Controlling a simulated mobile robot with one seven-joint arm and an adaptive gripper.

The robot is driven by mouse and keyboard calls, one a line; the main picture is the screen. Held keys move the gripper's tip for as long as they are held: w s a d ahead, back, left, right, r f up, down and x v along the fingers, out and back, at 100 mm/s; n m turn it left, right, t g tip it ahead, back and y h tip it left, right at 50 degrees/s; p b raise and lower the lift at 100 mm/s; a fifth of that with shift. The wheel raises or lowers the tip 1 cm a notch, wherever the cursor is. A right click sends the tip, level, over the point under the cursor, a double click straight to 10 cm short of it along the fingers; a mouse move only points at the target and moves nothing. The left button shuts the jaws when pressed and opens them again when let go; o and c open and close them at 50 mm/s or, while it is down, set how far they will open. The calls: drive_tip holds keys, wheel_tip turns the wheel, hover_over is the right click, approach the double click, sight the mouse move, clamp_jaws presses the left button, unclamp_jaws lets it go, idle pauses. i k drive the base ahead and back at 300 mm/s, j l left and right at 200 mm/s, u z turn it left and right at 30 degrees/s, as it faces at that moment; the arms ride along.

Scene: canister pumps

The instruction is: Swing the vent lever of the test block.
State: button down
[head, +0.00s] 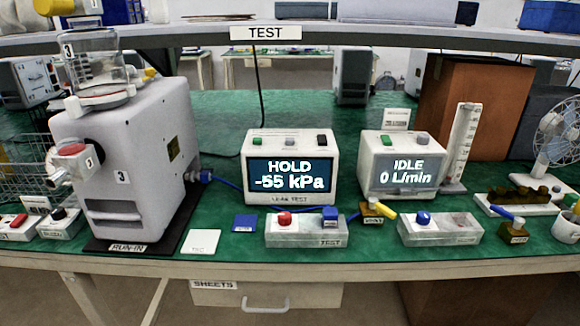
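The grey test block (306,237), labelled TEST, lies at the front middle of the green bench. A red cap (284,219) sits on its left part and a blue fitting (330,213) on its right part. Just right of it is a small brown block (373,217) with a tag that seems to read VENT. A yellow lever (383,210) on it points up-left to down-right. The leak tester (290,143) behind the test block reads HOLD and -55 kPa. My gripper is not in view.
A flow meter box (400,150) reads IDLE, 0 L/min. Right of the vent lever stand a second grey block (455,233) and a brown valve with a blue lever (507,217). A large grey pump (130,150) stands left. A blue pad (245,223) and white card (202,242) lie in front.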

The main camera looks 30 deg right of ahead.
sight(373, 203)
drive_tip(key=z, duration=1.4)
